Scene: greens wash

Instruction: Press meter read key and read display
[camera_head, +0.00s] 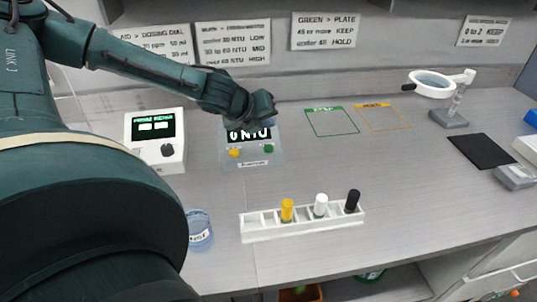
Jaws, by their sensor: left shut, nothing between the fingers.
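The meter (251,160) is a grey-blue box on the counter. Its dark display shows "0 NTU" in white, with its top edge partly hidden by my gripper. Below the display are a yellow key (234,153) on the left and a green key (269,149) on the right. The small labels on it are too small to read. My left gripper (264,104) is shut and empty, over the upper edge of the meter, above the display in the picture. Whether it touches the meter cannot be told. My right gripper is not in view.
A white dosing box (173,160) with a dark knob stands left of the meter. A white rack (303,222) with yellow, white and black-capped vials and a clear cup (199,232) stand in front. Green and orange outlined areas and a magnifier (433,84) are to the right.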

